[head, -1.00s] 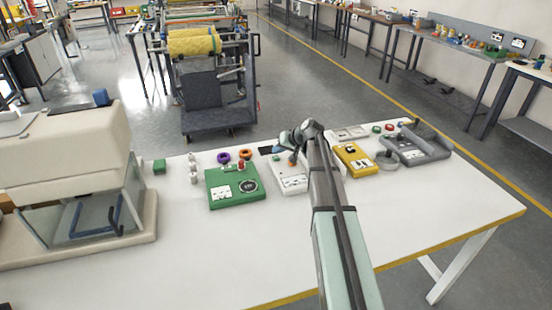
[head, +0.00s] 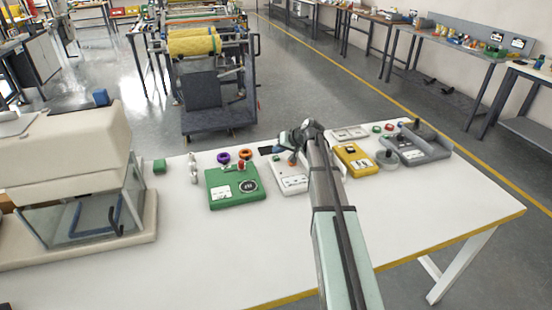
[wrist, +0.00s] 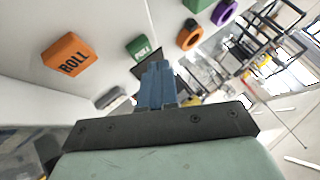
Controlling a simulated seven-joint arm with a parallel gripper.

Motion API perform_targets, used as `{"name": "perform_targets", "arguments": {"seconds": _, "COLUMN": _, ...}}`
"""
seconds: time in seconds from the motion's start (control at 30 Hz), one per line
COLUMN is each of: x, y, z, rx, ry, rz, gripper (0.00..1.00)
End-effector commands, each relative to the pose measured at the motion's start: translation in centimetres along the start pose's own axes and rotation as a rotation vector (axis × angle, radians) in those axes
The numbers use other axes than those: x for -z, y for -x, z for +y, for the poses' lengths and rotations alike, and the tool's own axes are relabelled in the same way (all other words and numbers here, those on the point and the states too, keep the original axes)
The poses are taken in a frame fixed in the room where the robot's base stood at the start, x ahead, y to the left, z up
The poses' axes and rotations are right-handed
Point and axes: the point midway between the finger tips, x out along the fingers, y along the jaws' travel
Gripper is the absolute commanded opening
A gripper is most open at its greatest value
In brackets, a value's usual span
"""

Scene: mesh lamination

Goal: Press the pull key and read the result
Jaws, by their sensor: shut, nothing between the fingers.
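In the wrist view, an orange key (wrist: 71,57) marked ROLL and a smaller green key (wrist: 141,48), whose lettering seems to read PULL, stand on a pale surface. My gripper (wrist: 157,72) has its blue fingers together and empty, with the tips just below the green key in the picture; I cannot tell whether they touch it. In the head view my gripper (head: 280,149) is over the far side of the white device (head: 290,180), and an orange key (head: 291,162) shows beside it. The green key is not clear there, and the device's markings are too small to read.
A green device (head: 225,200) with a round dial stands to the left, a yellow one (head: 355,160) and a grey tray (head: 427,152) to the right. A purple ring (head: 223,157) and an orange ring (head: 245,154) lie behind. The white table's (head: 230,255) front is clear.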

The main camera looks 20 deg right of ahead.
Motion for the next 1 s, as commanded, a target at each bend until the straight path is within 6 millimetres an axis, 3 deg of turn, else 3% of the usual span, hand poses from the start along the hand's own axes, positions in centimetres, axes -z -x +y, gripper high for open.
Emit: {"name": "perform_targets", "arguments": {"seconds": 1.0, "x": -0.51, "y": -0.71, "z": 0.52, "rx": 0.000, "ry": 0.000, "rz": 0.000, "gripper": 0.00}}
